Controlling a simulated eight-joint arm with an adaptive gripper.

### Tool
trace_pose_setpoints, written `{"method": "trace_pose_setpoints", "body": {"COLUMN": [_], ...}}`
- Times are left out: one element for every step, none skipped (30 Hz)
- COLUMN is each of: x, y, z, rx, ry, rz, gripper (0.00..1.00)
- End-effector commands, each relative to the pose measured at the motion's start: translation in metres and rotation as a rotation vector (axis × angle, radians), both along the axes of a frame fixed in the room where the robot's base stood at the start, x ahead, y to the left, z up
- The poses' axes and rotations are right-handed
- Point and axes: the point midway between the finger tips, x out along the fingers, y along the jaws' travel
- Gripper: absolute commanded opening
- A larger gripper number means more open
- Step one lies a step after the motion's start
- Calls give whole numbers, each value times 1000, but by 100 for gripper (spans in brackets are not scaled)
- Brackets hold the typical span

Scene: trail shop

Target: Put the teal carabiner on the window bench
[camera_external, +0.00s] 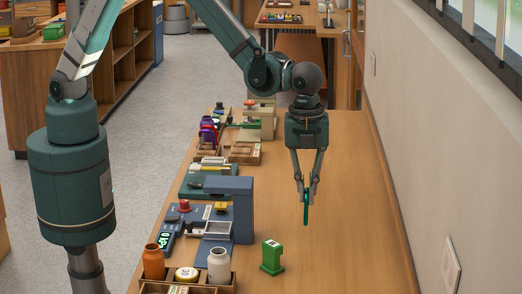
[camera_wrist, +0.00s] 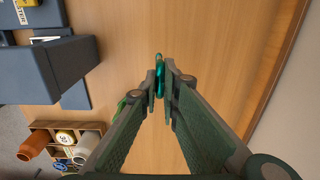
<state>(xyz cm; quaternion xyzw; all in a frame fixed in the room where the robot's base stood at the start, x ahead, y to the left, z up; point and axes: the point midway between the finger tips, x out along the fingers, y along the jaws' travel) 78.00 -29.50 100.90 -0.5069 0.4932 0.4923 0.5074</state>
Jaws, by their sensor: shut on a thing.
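The teal carabiner (camera_external: 306,207) hangs upright between the fingertips of my gripper (camera_external: 307,192). In the wrist view the carabiner (camera_wrist: 159,72) shows edge-on between the fingertips of my gripper (camera_wrist: 160,85), which is shut on it. It is held above the bare wooden bench top (camera_external: 345,195) under the windowed wall. I cannot tell the exact height, but the carabiner looks clear of the wood.
A green block-like item (camera_external: 271,257) stands on the bench in front, left of my gripper. A blue-grey stand (camera_external: 232,205) rises to the left. A wooden divided tray (camera_external: 222,289) holds jars, including an orange one (camera_external: 153,262). The bench's right side is clear up to the wall (camera_external: 440,170).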

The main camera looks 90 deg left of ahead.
Motion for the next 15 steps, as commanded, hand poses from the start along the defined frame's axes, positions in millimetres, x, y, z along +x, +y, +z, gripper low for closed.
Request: {"method": "trace_pose_setpoints", "body": {"x": [0,0,0,0,0,0,0,0,0,0,0,0,0,0,0], "y": [0,0,0,0,0,0,0,0,0,0,0,0,0,0,0], "z": [-6,-9,-13,-15,-17,-19,-20,-21,-21,-21,-21,-21,-21,-21,-21], "rx": [0,0,0,0,0,0,0,0,0,0,0,0,0,0,0], "ry": [0,0,0,0,0,0,0,0,0,0,0,0,0,0,0], "rz": [0,0,0,0,0,0,0,0,0,0,0,0,0,0,0], "gripper": [0,0,0,0,0,0,0,0,0,0,0,0,0,0,0]}}
